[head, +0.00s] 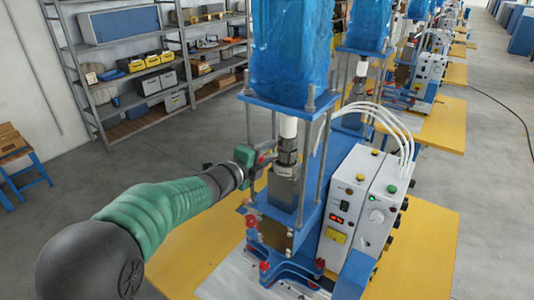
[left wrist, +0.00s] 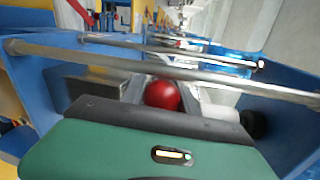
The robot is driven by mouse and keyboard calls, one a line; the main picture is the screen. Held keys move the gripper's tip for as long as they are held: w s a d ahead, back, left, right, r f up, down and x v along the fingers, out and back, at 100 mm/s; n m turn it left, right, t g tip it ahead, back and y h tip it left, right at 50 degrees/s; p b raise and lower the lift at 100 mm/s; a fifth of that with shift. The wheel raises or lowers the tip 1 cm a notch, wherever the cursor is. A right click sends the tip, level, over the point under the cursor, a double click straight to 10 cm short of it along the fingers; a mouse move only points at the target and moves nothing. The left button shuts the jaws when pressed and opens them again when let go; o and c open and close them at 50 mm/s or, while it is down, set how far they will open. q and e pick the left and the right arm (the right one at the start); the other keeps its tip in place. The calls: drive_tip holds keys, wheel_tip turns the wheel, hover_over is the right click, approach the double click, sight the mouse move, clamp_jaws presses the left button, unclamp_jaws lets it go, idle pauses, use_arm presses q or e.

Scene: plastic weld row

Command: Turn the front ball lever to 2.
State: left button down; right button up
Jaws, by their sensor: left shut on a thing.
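My left gripper (head: 265,159) reaches in from the left between the posts of the nearest blue press (head: 290,101). Its jaws are shut beside the press's metal cylinder. In the left wrist view a red ball (left wrist: 162,95) sits between the grey fingers, just beyond my gripper's dark front edge, and the jaws are shut on it. In the head view the ball is mostly hidden by the gripper, and I cannot read any lever position mark. My right gripper is in neither view.
A white control box (head: 347,205) with knobs and buttons stands right of the press on a yellow table (head: 426,250). Steel posts (head: 325,165) closely surround the gripper. Red clamp knobs (head: 264,267) sit low in front. Shelves (head: 110,100) stand at the back left; more presses recede behind.

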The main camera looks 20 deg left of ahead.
use_arm(q)
drive_tip(key=shift+a, duration=0.3)
drive_tip(key=shift+a, duration=0.1)
idle(0.8)
